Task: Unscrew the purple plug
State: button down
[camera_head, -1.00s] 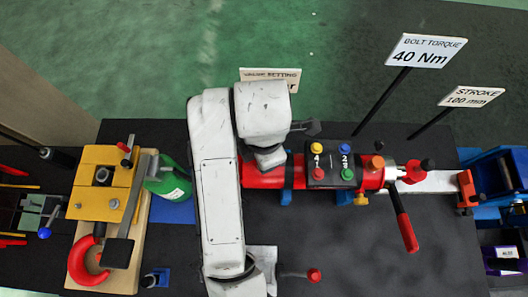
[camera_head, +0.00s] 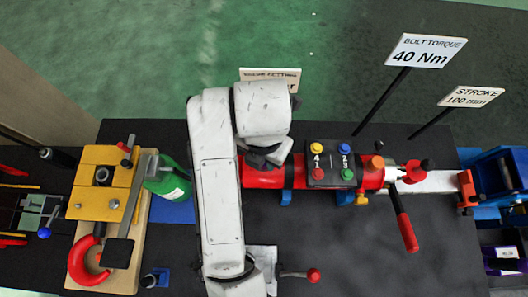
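I cannot make out a purple plug in the head view. A red cylinder (camera_head: 295,171) lies across the bench, and my white arm covers its left end. An orange knob (camera_head: 376,162) and a yellow fitting (camera_head: 361,199) sit near its right end. My gripper (camera_head: 266,156) is at the end of my bent arm, over the left part of the red cylinder. Only a small dark and grey part of it shows. Its fingertips are hidden, so I cannot tell whether it is open or touching anything.
A control box (camera_head: 331,164) with coloured buttons sits on the cylinder. A red-handled lever (camera_head: 405,225) juts forward at right. A yellow clamp block (camera_head: 103,182) and green bottle (camera_head: 168,182) stand at left. Signs (camera_head: 424,51) rise behind. The dark bench front right is clear.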

jog(key=c, duration=0.7)
grip_release()
jog(key=shift+c, duration=0.8)
